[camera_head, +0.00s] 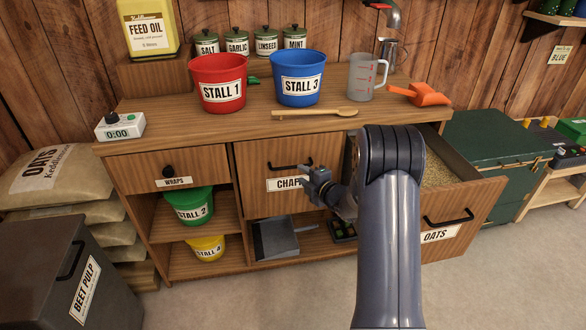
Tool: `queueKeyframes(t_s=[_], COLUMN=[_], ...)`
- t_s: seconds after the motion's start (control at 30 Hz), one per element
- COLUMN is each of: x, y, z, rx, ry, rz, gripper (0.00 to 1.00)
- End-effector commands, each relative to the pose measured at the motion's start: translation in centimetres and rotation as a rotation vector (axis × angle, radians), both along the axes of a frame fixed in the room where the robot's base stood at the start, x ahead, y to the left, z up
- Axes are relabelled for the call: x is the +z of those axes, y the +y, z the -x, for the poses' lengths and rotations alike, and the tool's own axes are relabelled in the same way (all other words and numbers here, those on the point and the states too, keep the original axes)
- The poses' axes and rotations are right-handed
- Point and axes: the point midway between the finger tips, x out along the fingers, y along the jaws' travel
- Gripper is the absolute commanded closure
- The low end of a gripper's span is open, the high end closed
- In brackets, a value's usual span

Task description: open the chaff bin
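The chaff bin is a wooden front (256,152) in the middle of the cabinet, with a dark bar handle (285,166) and a label partly covered by my gripper. Its front looks flush with the cabinet, so it is closed. My gripper (308,183) is in front of the right part of this front, just below and right of the handle. The frame does not show whether it touches the front or whether its fingers are open.
The oats bin (471,216) stands pulled out at right, grain inside, close to my arm. Red (218,71) and blue (298,68) buckets, a wooden spoon (315,113), a jug (362,85) and an orange scoop (422,94) are on the counter. A dustpan (275,240) sits below the chaff bin.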

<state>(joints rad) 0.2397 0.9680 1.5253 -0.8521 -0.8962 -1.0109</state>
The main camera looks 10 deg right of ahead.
Motion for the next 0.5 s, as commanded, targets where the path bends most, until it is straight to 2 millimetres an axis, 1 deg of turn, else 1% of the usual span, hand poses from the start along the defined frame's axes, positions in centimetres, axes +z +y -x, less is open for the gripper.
queueKeyframes(t_s=[0.03, 0.2, 0.33, 0.5], x=[-0.3, -0.7, -1.0, -1.2], y=[0.5, 1.5, 2.0, 2.4], z=[-0.9, -3.4, -4.7, -5.5], rx=[0.003, 0.000, 0.000, -0.001], ry=[-0.001, -0.001, 0.001, 0.001], rz=[-0.001, -0.001, -0.002, -0.002], gripper=[0.68, 0.68, 0.68, 0.68])
